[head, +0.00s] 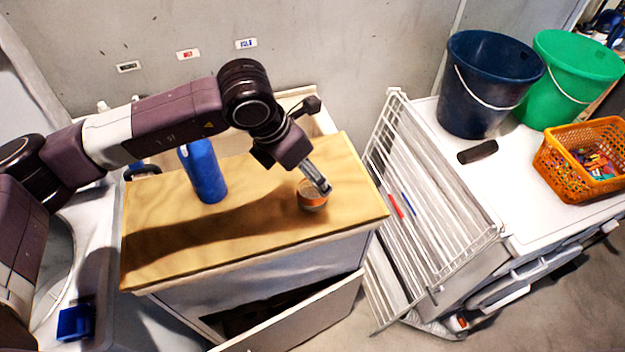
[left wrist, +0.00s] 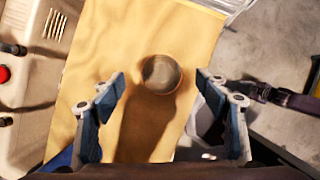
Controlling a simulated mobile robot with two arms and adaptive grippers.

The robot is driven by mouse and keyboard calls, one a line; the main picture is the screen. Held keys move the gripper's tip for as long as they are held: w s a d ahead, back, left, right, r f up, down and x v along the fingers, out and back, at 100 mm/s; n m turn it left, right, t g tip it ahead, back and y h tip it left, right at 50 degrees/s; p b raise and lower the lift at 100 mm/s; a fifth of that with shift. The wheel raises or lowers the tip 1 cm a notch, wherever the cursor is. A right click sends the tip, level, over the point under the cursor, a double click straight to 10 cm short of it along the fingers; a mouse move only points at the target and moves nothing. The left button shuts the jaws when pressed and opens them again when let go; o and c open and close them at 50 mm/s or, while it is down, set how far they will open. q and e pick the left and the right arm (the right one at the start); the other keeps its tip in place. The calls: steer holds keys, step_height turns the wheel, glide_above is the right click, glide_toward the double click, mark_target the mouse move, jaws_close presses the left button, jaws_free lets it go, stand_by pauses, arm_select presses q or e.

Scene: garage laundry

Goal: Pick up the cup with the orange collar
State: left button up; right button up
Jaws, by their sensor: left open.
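The cup with the orange collar (head: 312,199) stands upright on the wooden top (head: 160,258) of a white cabinet, near its right end. My left gripper (head: 322,187) is right above and against the cup in the head view and hides part of its rim. In the left wrist view the cup (left wrist: 160,74) shows from above, its round opening just ahead of and between the fingertips. My left gripper (left wrist: 160,84) is open, with a finger on each side and a gap to the cup. My right gripper is not in view.
A blue bottle (head: 204,172) stands on the wooden top left of the cup. A white wire rack (head: 425,215) rises beyond the right edge. Further right are a dark blue bucket (head: 485,85), a green bucket (head: 570,80) and an orange basket (head: 560,160). A drawer hangs open below.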

mark_target(313, 188)
arm_select(q)
steer(key=f, duration=0.1)
steer(key=f+p, duration=0.2)
steer(key=shift+s+d, duration=0.25)
steer(key=x, duration=0.1)
steer(key=p+x, duration=0.1)
steer(key=shift+w+a+f, duration=0.1)
steer(key=shift+w+f, duration=0.2)
steer(key=shift+f, duration=0.05)
steer(key=shift+w+f+p, duration=0.15)
steer(key=shift+f+p, duration=0.15)
steer(key=shift+f, duration=0.3)
steer(key=c, duration=1)
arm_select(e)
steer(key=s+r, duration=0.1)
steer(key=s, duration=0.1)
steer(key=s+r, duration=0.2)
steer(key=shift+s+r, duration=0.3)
arm_select(q)
steer(key=shift+r, duration=0.1)
